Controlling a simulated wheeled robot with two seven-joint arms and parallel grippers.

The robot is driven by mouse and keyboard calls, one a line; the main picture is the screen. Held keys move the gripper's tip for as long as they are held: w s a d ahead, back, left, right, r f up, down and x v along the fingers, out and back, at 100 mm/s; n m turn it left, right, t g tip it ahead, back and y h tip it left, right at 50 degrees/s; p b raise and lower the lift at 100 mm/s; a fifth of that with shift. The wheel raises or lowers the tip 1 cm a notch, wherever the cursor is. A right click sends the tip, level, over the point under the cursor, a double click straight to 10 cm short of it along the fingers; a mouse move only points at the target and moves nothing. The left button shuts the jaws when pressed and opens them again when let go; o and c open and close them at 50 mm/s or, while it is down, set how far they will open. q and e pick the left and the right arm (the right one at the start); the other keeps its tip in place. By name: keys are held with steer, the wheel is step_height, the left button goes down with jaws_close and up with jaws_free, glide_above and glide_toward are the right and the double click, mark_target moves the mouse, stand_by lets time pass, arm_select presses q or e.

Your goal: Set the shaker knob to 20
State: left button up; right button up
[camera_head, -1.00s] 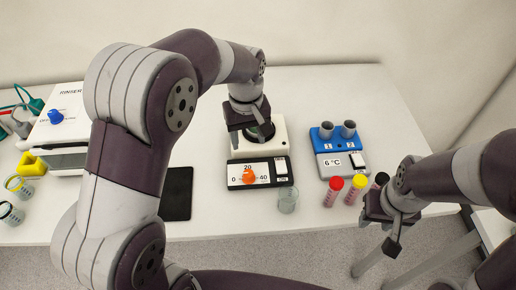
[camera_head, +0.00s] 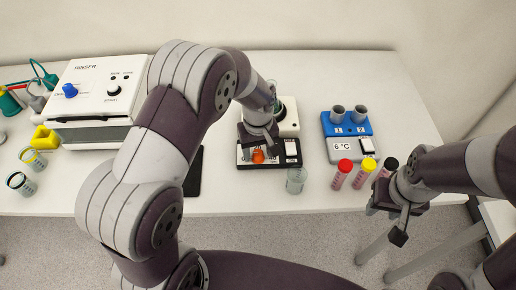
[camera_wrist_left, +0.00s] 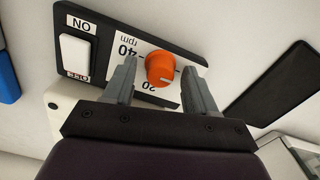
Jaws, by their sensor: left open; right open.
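The shaker (camera_head: 288,120) is a white device with a black front panel, standing on the white table. Its orange knob (camera_head: 258,156) sits on a white scale. In the left wrist view the orange knob (camera_wrist_left: 160,68) lies between the fingers, with a gap on each side, and the scale shows 20 and 40 upside down. My left gripper (camera_wrist_left: 158,84) is open over the panel, and in the head view it (camera_head: 262,144) hides most of the scale. The knob's exact setting cannot be read. My right gripper (camera_head: 400,208) is open and empty at the table's front edge.
The shaker's rocker switch (camera_wrist_left: 74,53) is beside the scale. Capped tubes (camera_head: 342,173), a blue 6 °C block (camera_head: 347,124) and a black pad (camera_head: 194,173) are near. The RINSER box (camera_head: 95,88) is left.

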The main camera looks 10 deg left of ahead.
arm_select(q)
jaws_close()
steer(key=c, duration=1.1)
jaws_free()
steer(key=shift+o, duration=0.2)
steer(key=shift+r+m, duration=0.1)
steer(key=shift+m, duration=0.3)
steer(key=m+p, duration=0.1)
steer(key=m, duration=0.1)
steer(key=shift+m, duration=0.4)
steer(key=m+p, duration=0.1)
steer(key=m, duration=0.4)
steer(key=shift+p, duration=0.3)
steer(key=m+p, duration=0.1)
steer(key=m, duration=0.4)
steer(key=shift+d+m, duration=0.1)
steer(key=shift+m, duration=1.9)
